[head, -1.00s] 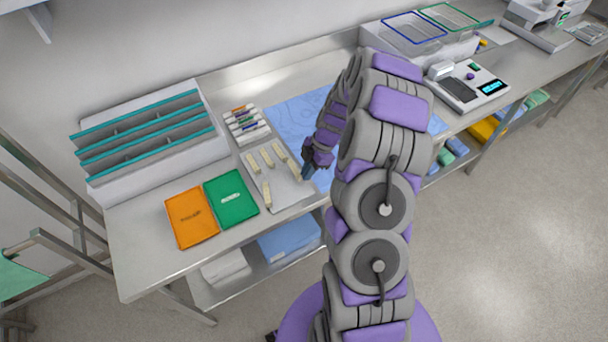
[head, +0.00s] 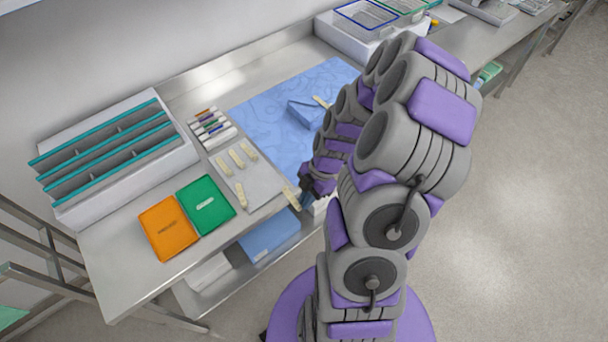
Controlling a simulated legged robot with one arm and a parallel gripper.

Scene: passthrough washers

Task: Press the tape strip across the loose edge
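Several cream tape strips lie on a grey tray, including one strip (head: 241,195) near the tray's front. Another tape strip (head: 291,197) sticks out from the dark fingertips of my gripper (head: 304,196), which appears shut on it near the table's front edge, right of the tray. A folded blue wrapped pack (head: 305,115) sits on the blue sheet. A cream strip (head: 321,102) lies at the pack's upper right edge. My arm hides part of the sheet, and the loose edge cannot be made out clearly.
The tray (head: 262,187) lies beside the blue sheet (head: 262,113). Markers (head: 211,127), an orange folder (head: 168,228), a green folder (head: 206,205) and a white divided rack (head: 120,170) stand to the left. White bins (head: 352,40) are at the back.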

